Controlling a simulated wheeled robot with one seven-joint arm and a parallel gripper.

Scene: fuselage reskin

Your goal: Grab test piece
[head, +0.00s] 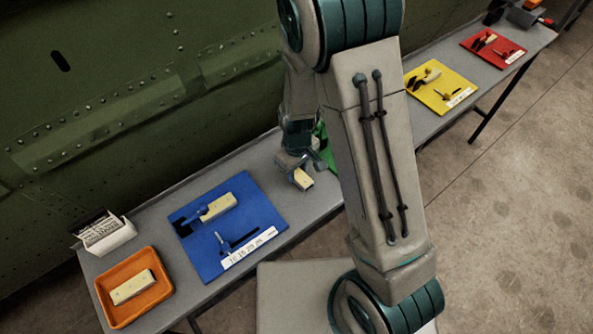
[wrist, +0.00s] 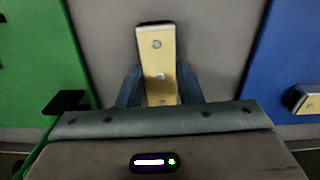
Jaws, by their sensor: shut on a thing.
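My gripper (head: 297,171) is over the grey bench between the blue mat and the green mat. It is shut on a pale yellow test piece (head: 303,180). In the wrist view the test piece (wrist: 157,62) stands out between the two blue fingers (wrist: 158,90), with several round fasteners on its face. I cannot tell from these views whether it touches the bench. Another pale yellow piece (head: 218,207) lies on the blue mat (head: 205,262), and one (head: 133,287) lies in the orange tray (head: 112,318).
The grey bench (head: 330,212) runs along the green riveted fuselage (head: 120,110). A green mat (wrist: 40,60) is mostly hidden behind my arm in the head view. Yellow (head: 428,98) and red (head: 482,58) mats with tools lie farther right. A white card box (head: 103,232) stands behind the tray.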

